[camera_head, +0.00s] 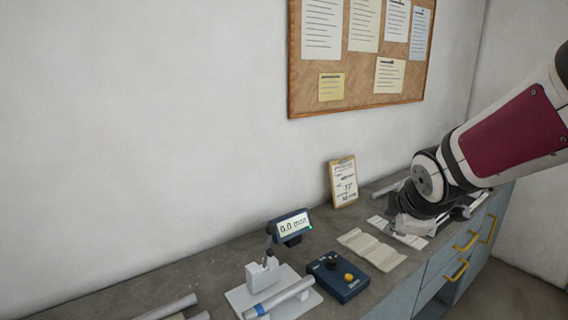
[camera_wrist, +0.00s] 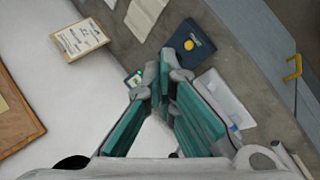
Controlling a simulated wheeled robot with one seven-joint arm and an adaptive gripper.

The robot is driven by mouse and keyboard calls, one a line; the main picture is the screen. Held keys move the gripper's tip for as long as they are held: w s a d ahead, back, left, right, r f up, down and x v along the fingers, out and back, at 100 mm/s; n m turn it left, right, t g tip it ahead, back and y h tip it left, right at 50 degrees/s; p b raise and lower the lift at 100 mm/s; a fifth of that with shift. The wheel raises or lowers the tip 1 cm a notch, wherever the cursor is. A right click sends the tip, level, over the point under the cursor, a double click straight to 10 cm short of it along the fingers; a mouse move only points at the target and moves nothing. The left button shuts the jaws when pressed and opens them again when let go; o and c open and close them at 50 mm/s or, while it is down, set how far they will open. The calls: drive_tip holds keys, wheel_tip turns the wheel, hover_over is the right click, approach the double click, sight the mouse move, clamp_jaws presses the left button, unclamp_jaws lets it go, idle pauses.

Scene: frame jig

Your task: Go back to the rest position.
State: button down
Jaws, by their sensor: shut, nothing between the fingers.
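My gripper (camera_wrist: 162,85) is shut and empty; its teal-padded fingers come together in the wrist view. In the head view my arm reaches in from the right, and its wrist end is over the right part of the grey counter (camera_head: 215,268). The fingers are largely hidden there by the wrist. No object is held.
A gauge display reading 0.0 mm (camera_head: 292,226) stands by a white fixture (camera_head: 262,273) with a rod. A dark blue box (camera_head: 338,277) and a folded sheet (camera_head: 372,250) lie right of it. A clipboard (camera_head: 344,182) leans on the wall. Yellow-handled drawers (camera_head: 448,265) are below.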

drive_tip(key=s+a+r+m+g, duration=0.1)
drive_tip(key=s+a+r+m, duration=0.1)
drive_tip(key=s+m, duration=0.5)
drive_tip(key=s+a+r+m+g+y, duration=0.1)
drive_tip(key=s+m, duration=0.6)
drive_tip(key=s, duration=0.9)
wheel_tip(320, 180, up, 2)
drive_tip(key=shift+s+a+r+m, duration=0.1)
drive_tip(key=shift+s+a+m, duration=0.3)
drive_tip(key=shift+a, duration=0.15)
